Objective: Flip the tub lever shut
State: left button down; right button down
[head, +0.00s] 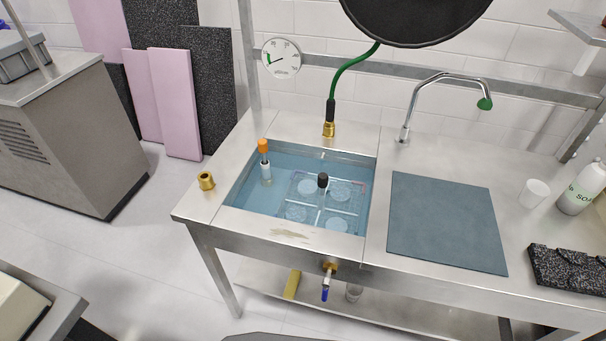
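The tub (232,205) is a basin sunk in the steel bench, holding blue water. A brass valve (330,266) is fixed to the bench front below the tub. A lever with a blue grip (325,293) hangs at this valve and points downward. From this view I cannot tell whether the valve is open or closed. Neither of my grippers is in view.
A clear tray with round pieces (300,212), an orange-topped float (263,148) and a black knob (323,180) are in the tub. A brass fitting (206,180) stands left of it. A clear cup (354,292) and yellow block (292,284) are on the lower shelf.

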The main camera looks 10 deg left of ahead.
aim_at(326, 283)
jog(key=k, duration=0.45)
jog(key=u, duration=1.5)
jog(key=i, duration=0.9)
jog(key=z, duration=1.8)
